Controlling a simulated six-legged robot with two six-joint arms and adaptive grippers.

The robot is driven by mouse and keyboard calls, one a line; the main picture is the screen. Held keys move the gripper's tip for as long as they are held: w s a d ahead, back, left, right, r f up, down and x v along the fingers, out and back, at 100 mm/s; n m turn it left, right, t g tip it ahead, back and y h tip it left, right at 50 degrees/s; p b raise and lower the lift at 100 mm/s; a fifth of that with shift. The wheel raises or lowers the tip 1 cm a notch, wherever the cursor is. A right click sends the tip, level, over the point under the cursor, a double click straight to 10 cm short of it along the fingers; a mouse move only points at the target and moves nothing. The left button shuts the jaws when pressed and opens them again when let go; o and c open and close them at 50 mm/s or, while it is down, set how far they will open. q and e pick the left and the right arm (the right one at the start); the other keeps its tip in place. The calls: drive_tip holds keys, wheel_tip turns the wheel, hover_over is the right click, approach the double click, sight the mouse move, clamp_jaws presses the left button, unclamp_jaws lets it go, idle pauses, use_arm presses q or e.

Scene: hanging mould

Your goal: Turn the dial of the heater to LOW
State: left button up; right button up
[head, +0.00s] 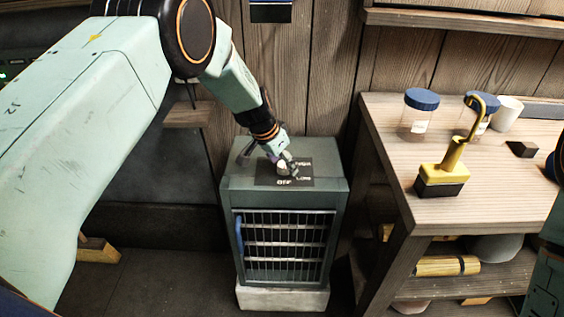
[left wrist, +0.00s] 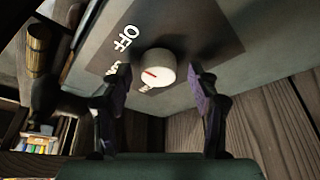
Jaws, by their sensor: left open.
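My left gripper (head: 284,163) is at the dial from above. In the left wrist view its open fingers (left wrist: 160,88) stand either side of the dial, with gaps visible. The left finger partly hides LOW. My right gripper is out of view.
A wooden table (head: 386,123) stands right of the heater. It holds a yellow hooked tool (head: 450,165), jars with blue lids (head: 418,112), a white cup (head: 507,113) and a small dark block (head: 521,149). A plank wall (head: 285,75) is behind the heater.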

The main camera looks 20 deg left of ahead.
use_arm(q)
drive_tip(key=shift+d, duration=0.15)
drive_tip(key=shift+c, duration=0.2)
drive_tip(key=shift+c, duration=0.9)
drive_tip(key=c, duration=1)
drive_tip(key=shift+o, duration=0.2)
drive_tip(key=shift+r, duration=0.1)
